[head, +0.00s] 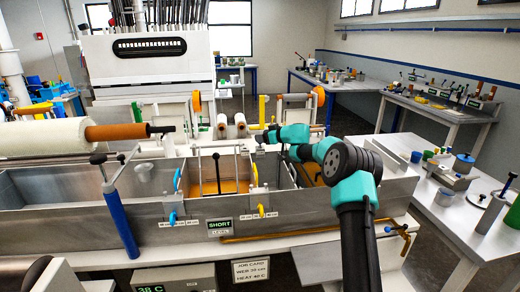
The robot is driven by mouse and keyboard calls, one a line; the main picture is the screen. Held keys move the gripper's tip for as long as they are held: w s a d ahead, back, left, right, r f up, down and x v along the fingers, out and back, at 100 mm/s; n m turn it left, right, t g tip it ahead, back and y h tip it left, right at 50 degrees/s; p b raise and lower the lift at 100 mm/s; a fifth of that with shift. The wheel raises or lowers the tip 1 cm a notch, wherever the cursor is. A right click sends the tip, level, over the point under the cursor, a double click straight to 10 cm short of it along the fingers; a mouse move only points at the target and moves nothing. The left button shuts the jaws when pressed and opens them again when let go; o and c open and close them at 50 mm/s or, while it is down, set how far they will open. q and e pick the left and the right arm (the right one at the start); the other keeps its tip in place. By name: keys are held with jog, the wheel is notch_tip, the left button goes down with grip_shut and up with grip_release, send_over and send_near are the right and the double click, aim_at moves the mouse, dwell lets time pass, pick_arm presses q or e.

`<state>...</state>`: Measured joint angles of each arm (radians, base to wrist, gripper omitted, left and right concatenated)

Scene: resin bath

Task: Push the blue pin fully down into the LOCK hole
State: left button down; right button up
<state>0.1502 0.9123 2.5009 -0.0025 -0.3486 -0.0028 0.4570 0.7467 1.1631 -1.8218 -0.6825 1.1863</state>
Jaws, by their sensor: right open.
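A small blue pin (173,217) shows on the front wall of the metal bath, left of the SHORT sign. A small label lies just beside it, but its print is too small to read, so I cannot tell which hole is LOCK or how deep the pin sits. My right gripper (260,138) is open above the far side of the bath, up and to the right of the blue pin and well apart from it. It is small and partly hidden by my teal and black arm. My left gripper is not in view.
A similar yellow pin (261,211) is on the wall to the right. A blue lever post (118,215) stands left of the blue pin. A white roller (45,137) lies at the left. Thin upright rods rise from the bath (330,208).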

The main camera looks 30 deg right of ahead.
jog(key=shift+x, duration=1)
grip_shut()
